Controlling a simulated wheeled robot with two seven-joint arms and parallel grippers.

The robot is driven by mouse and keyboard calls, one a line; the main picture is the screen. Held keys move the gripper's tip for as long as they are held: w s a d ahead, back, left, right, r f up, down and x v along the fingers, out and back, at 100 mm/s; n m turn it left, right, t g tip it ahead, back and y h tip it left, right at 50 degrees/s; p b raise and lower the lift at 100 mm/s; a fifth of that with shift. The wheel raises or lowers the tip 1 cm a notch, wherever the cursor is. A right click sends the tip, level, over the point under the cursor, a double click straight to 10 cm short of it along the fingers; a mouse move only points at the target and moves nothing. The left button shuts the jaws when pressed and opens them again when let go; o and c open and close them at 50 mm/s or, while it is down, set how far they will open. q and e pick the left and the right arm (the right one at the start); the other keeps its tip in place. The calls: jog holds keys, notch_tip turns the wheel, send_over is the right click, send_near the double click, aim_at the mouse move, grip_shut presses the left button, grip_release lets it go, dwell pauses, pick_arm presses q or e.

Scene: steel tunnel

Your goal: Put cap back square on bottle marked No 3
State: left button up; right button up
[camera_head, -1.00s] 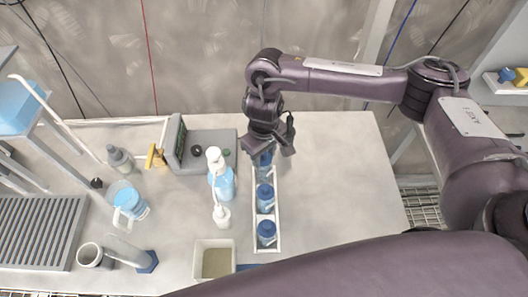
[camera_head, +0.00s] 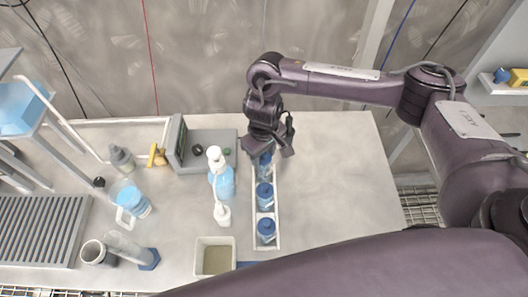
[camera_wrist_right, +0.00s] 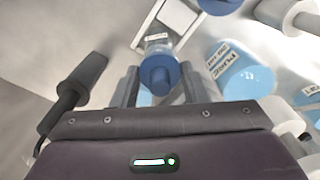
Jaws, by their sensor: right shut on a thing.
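A narrow white rack (camera_head: 279,205) holds a row of clear bottles with blue caps. The near bottle (camera_head: 266,231) and the middle bottle (camera_head: 265,196) both have caps on. My right gripper (camera_head: 268,152) is over the far end of the rack, pointing down. In the right wrist view its fingers (camera_wrist_right: 160,84) are shut on a blue cap (camera_wrist_right: 158,76). The labelled far bottle (camera_wrist_right: 158,45) shows just past this cap; whether the cap is seated or held above its neck, I cannot tell. The label is too small to read. My left gripper is out of view.
A blue spray or pump bottle (camera_head: 222,182) and a small white bottle (camera_head: 222,214) stand close left of the rack. A grey instrument (camera_head: 207,150) is behind them. A square tub (camera_head: 214,258) is in front. The bench right of the rack is clear.

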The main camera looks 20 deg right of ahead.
jog(key=shift+s+f, duration=0.35)
jog(key=shift+f, duration=0.2)
jog(key=o, duration=1.7)
jog(key=shift+w+f, duration=0.1)
jog(key=shift+o, duration=0.2)
jog(key=shift+r, duration=0.2)
jog(key=shift+w+r+p, duration=0.2)
jog(key=shift+r+p, duration=0.65)
jog(key=shift+p, duration=0.2)
jog(key=shift+r+p, duration=2.7)
jog(key=shift+p, duration=0.4)
